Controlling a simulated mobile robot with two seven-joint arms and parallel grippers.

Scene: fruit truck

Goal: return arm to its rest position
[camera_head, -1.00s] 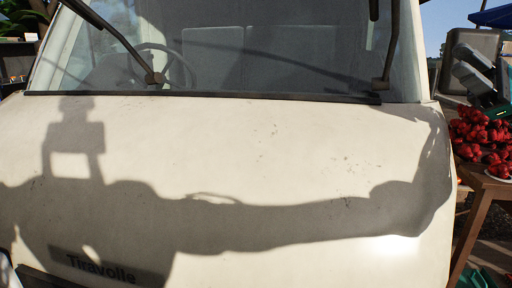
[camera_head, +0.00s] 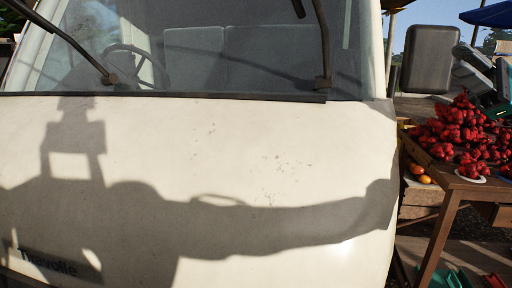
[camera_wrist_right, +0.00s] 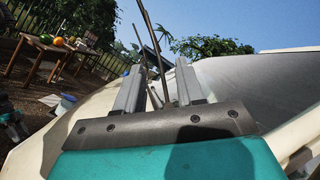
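Most of the right arm is out of view. My left gripper is not in view.
A cream truck front (camera_head: 240,150) with a windshield fills most of the head view, bearing my shadow. A wooden table (camera_head: 442,222) with red fruit (camera_head: 455,130) stands at the right. Green crates (camera_head: 455,278) lie below. The right wrist view shows another fruit table (camera_wrist_right: 62,48).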

